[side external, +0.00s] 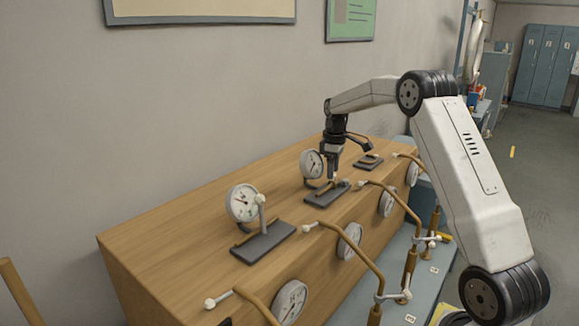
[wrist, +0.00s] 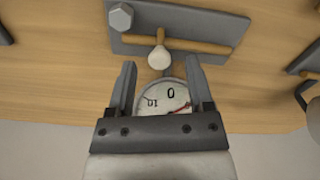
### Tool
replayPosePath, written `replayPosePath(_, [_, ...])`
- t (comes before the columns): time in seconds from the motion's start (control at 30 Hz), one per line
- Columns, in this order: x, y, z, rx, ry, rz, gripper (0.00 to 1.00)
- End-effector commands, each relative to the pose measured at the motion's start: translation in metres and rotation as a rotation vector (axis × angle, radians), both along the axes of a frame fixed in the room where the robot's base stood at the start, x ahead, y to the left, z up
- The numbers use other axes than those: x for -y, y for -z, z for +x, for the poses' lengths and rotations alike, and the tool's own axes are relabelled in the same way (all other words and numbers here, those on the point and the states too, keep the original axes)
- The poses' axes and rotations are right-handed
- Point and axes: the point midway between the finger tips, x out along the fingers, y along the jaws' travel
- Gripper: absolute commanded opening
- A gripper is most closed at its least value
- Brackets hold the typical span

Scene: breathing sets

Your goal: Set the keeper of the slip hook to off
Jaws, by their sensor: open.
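My gripper (side external: 334,176) points down over the middle dark grey plate (side external: 322,198) on the wooden bench. In the wrist view its two fingers (wrist: 160,64) are apart, on either side of a pale round knob (wrist: 159,57). I cannot tell whether they touch it. The knob is at the end of a short tan stem that meets a tan crossbar (wrist: 205,46) on the plate (wrist: 180,18). A grey hex head (wrist: 121,17) sits at the plate's left. No part is labelled as the slip hook or its keeper, so I cannot tell which it is.
A round gauge (side external: 311,164) stands behind the plate; its dial (wrist: 163,97) shows between my fingers. A plate (side external: 262,243) with an upright pale-tipped lever stands left, and another plate (side external: 368,163) right. Bent tan pipes (side external: 350,238) with pale ends line the bench front.

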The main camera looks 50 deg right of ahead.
Motion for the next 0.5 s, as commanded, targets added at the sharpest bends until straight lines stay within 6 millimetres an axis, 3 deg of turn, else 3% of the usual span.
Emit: replayPosePath(0.5, [0.000, -0.061, 0.001, 0.004, 0.000, -0.002, 0.67])
